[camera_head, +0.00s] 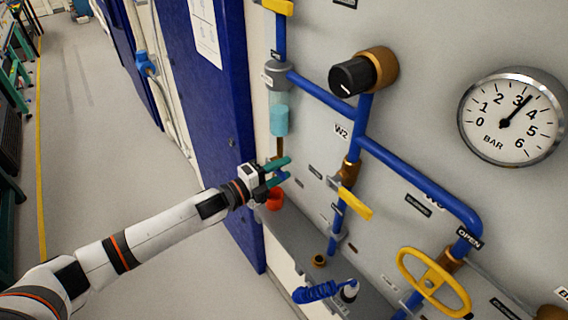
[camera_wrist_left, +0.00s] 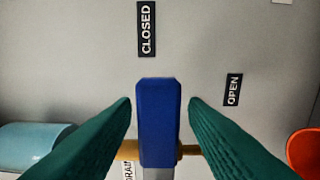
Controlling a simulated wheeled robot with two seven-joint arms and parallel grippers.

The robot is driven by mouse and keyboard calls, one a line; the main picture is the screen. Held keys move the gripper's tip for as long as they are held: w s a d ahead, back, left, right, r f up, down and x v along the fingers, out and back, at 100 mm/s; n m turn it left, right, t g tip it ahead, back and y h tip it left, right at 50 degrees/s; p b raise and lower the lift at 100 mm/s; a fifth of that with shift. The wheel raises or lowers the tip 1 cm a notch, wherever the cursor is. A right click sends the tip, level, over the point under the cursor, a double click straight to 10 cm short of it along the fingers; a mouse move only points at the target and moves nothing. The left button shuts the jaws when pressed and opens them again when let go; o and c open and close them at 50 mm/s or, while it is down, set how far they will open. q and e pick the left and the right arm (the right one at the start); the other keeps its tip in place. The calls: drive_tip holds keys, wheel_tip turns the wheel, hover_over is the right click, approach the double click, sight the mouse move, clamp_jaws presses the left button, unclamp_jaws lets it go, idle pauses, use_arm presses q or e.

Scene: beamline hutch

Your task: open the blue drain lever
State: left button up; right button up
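The blue drain lever (camera_wrist_left: 158,120) sits on a brass valve stem (camera_wrist_left: 190,150) and points at the CLOSED label (camera_wrist_left: 147,28) in the left wrist view. The OPEN label (camera_wrist_left: 233,89) is off to its right there. My left gripper (camera_head: 288,168) is at the valve below the sight glass in the head view. Its teal fingers, also in the left wrist view (camera_wrist_left: 160,103), are open on either side of the lever, with a narrow gap showing on each side. The lever shows only partly between them in the head view (camera_head: 283,176). My right gripper is not in view.
A cyan sight glass (camera_head: 279,121) is above the valve, and an orange-red funnel (camera_head: 275,200) is just below. Yellow lever (camera_head: 355,204), black knob (camera_head: 351,77), yellow handwheel (camera_head: 433,282) and gauge (camera_head: 512,117) are to the right. A blue door (camera_head: 215,90) is left.

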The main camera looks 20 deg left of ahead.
use_arm(q)
drive_tip(key=shift+w+d, duration=0.45)
drive_tip(key=shift+w, duration=0.05)
clamp_jaws()
drive_tip(key=shift+a, duration=0.1)
